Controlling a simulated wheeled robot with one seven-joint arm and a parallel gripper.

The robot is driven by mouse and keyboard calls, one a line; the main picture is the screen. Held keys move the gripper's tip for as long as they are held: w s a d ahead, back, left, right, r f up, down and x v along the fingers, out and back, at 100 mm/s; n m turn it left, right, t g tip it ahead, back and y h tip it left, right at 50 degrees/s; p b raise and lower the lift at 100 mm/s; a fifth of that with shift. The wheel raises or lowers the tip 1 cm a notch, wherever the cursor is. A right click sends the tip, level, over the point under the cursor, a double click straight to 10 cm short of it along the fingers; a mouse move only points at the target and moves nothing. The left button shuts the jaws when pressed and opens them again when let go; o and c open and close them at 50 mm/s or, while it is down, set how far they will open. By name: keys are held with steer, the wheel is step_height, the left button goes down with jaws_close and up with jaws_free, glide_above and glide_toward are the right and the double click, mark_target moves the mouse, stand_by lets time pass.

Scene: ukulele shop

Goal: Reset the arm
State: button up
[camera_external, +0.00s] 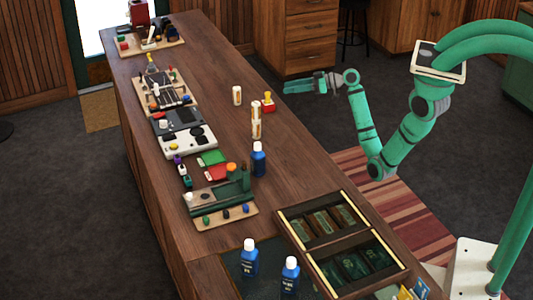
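My arm is teal-green and comes in from the right side of the external view. It bends at the elbow and reaches left toward the counter. My gripper (299,87) is at the end of the arm, just off the counter's right edge and pointing left. It looks apart from everything on the counter. The fingers are small and seen side-on, so whether they are open or shut does not show. I see nothing clearly held in it.
A striped rug (400,205) lies below my arm.

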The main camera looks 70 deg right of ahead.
steer(key=s+a+f+m+t+h, duration=0.1)
steer(key=s+a+f+m+h, duration=0.25)
steer(key=s+f, duration=0.55)
steer(key=s+a+f+m+t+h, duration=0.1)
steer(key=s+a+f+m+h, duration=0.25)
steer(key=s+f, duration=0.5)
steer(key=s+a+n, duration=0.1)
steer(key=s+a, duration=0.2)
steer(key=s, duration=0.4)
steer(key=s+a+f+n+y, duration=0.1)
steer(key=s+a+n, duration=0.1)
steer(key=s+a, duration=0.2)
steer(key=s+a+f+n+g+y, duration=0.1)
steer(key=s+a+n, duration=0.1)
steer(key=s, duration=0.9)
steer(key=shift+a, duration=0.8)
steer(key=shift+s, duration=0.1)
